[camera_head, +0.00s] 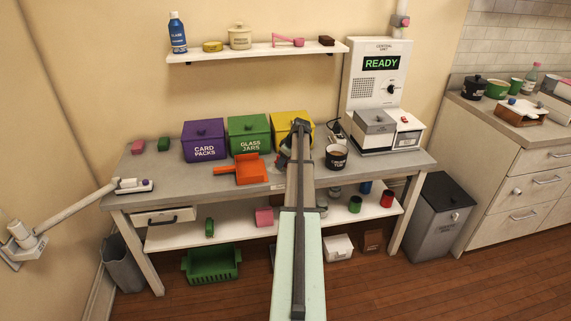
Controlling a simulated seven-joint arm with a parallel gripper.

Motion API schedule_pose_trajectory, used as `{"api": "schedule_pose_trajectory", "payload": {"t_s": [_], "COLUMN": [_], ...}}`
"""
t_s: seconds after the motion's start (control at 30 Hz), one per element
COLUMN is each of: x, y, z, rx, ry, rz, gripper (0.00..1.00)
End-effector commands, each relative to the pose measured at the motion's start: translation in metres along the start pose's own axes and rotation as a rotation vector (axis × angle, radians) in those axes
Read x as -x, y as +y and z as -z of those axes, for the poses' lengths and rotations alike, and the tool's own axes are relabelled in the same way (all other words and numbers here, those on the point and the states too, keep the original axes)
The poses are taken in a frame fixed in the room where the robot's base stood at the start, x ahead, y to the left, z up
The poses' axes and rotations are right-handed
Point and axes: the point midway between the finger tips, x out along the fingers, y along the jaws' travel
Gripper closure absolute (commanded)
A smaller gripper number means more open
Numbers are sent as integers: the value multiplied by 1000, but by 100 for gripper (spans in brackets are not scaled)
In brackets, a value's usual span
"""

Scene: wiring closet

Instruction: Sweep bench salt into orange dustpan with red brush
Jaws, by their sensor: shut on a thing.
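The orange dustpan (251,169) lies on the grey bench (330,178), in front of the green bin, its handle pointing left. My gripper (285,152) is low over the bench just right of the dustpan, in front of the yellow bin. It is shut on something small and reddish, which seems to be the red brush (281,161). My arm hides most of the brush, and I cannot tell whether it touches the bench. I cannot make out the salt.
Purple (204,140), green (249,134) and yellow (284,124) bins stand along the back. A dark mug (337,157) stands right of my arm, before a machine reading READY (379,88). A shelf (250,53) hangs above.

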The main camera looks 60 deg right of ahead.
Motion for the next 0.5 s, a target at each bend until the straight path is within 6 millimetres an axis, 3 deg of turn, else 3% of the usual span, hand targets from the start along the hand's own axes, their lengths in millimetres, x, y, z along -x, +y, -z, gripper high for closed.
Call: {"api": "schedule_pose_trajectory", "payload": {"t_s": [0.5], "x": [-14], "y": [35], "z": [32], "rx": [0], "ry": [-1], "rz": [0], "gripper": [89]}}
